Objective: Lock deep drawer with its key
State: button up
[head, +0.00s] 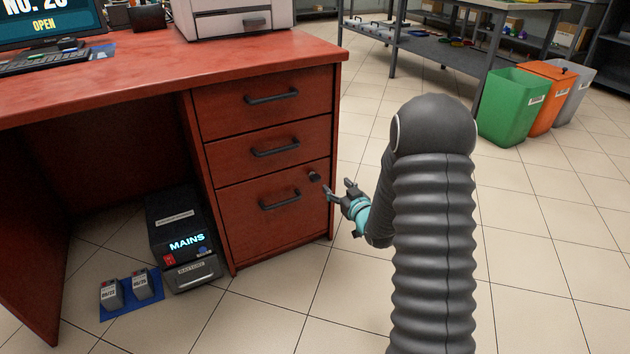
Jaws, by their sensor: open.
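The deep drawer (280,222) is the lowest of three drawers in the red desk and looks shut. It has a dark bar handle (280,200). A small dark piece (315,177), which may be the key or its lock, sits at the drawer's upper right corner. My gripper (339,190) is open, just right of and below that piece, its fingers pointing left toward the drawer front. I cannot tell whether a fingertip touches anything. My arm hides part of the floor at right but not the drawer front.
A black unit labelled MAINS (180,225) stands under the desk, beside small grey blocks on a blue mat (130,308). Above the deep drawer are the middle drawer (270,150) and top drawer (265,103). Green (512,108) and orange (545,95) bins stand back right. Tiled floor is clear in front.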

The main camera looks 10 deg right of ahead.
jog(key=t+y, duration=0.1)
jog(key=y, duration=0.1)
send_near(317, 180)
jog(key=x, duration=1.1)
jog(key=shift+w+b, duration=0.25)
jog(key=shift+b, duration=0.1)
grip_shut()
